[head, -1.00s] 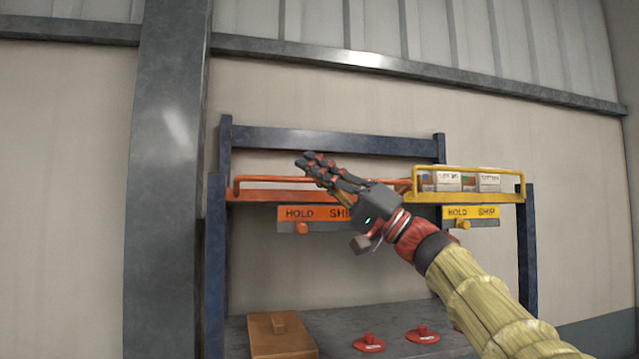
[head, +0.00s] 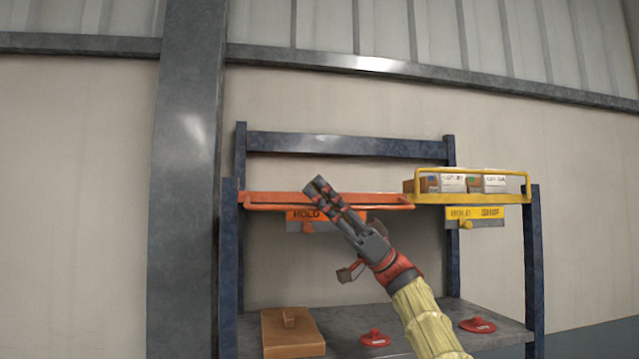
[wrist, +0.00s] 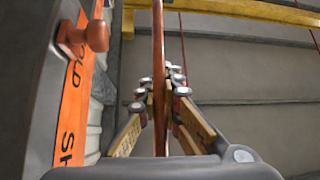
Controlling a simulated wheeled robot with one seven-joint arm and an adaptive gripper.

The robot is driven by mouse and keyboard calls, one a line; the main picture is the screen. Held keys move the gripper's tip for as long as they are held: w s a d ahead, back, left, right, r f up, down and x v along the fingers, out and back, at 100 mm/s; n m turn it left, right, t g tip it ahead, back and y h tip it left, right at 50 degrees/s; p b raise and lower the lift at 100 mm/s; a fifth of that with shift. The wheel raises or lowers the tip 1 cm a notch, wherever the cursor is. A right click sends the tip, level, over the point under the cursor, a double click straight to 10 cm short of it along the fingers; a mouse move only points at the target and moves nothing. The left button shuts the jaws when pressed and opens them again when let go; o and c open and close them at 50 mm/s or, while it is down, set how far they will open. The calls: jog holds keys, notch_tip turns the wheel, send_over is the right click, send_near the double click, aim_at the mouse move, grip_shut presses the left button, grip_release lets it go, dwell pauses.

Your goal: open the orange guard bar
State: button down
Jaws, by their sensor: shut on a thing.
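The orange guard bar (head: 275,207) runs along the front of the left upper shelf, low, at about the level of the shelf edge. My gripper (head: 319,186) reaches up to it from the lower right and is shut on it. In the wrist view the bar (wrist: 158,60) passes between my gripper's fingers (wrist: 158,100). Below the bar hangs an orange HOLD/SHIP sign (head: 300,215) with an orange knob (head: 308,227); my fingers hide part of its lettering. The knob also shows at the upper left of the wrist view (wrist: 95,36).
A yellow guard bar (head: 500,171) stands raised before labelled boxes (head: 452,183) on the right, above a yellow sign (head: 490,213). The lower shelf holds a brown lidded box (head: 292,335) and red discs (head: 375,338). Blue posts (head: 532,260) flank the rack.

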jog(key=shift+f+n+g+h, duration=0.15)
jog(key=shift+n+g+h, duration=0.15)
jog(key=shift+n+g, duration=0.3)
jog(key=c, duration=2)
grip_release()
jog(key=shift+o, duration=0.2)
jog(key=shift+w, duration=0.1)
jog(key=v, duration=1.2)
jog(key=shift+f, duration=0.15)
jog(key=shift+d, duration=0.1)
